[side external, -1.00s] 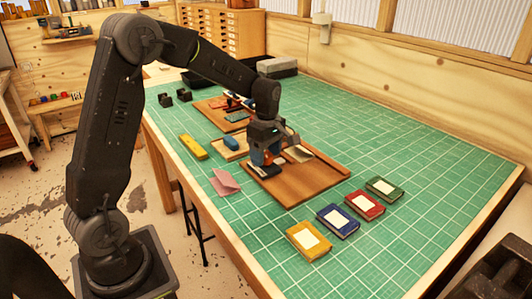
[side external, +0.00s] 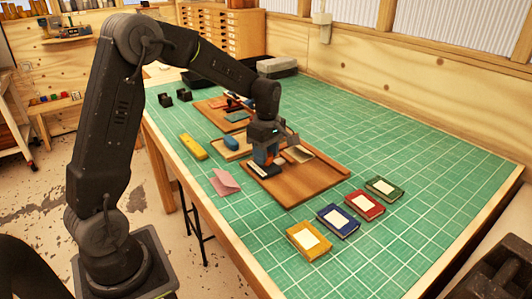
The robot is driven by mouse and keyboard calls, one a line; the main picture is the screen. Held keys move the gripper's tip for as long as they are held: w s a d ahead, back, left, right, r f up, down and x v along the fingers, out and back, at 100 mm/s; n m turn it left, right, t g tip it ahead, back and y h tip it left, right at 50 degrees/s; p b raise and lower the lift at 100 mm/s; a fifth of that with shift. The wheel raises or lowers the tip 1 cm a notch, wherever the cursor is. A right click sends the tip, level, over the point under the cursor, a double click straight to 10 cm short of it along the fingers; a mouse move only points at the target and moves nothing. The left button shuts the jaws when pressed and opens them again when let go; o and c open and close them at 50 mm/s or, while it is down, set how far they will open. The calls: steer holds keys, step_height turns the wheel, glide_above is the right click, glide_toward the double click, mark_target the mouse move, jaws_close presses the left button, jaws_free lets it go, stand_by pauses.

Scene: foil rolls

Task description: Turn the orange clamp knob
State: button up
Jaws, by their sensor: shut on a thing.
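The orange clamp knob (side external: 280,160) shows as a small orange patch low beside my gripper, above a wooden board (side external: 310,182). My gripper (side external: 267,158) points down over the board and is shut on the knob. The fingers and the blue-grey parts around them hide most of the knob, so its turn angle cannot be read. A dark block with a pale top (side external: 262,170) lies on the board just below and left of the gripper. A pale flat piece (side external: 298,153) lies to the right.
Yellow (side external: 308,241), blue (side external: 338,220), red (side external: 365,204) and green (side external: 384,188) booklets lie in front right. A pink folded card (side external: 224,182), a yellow bar (side external: 193,146) and a blue object on a small tray (side external: 231,143) lie left. The right of the green mat is clear.

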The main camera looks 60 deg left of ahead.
steer(key=m, duration=0.3)
steer(key=shift+m, duration=0.4)
steer(key=m, duration=0.3)
steer(key=shift+m, duration=0.3)
steer(key=m, duration=0.3)
steer(key=shift+w+m, duration=0.1)
steer(key=shift+m, duration=0.2)
steer(key=m, duration=0.3)
steer(key=shift+d+m, duration=0.1)
steer(key=shift+m, duration=0.3)
steer(key=m, duration=0.4)
steer(key=shift+m+t, duration=0.3)
steer(key=shift+m, duration=2.2)
steer(key=o, duration=0.9)
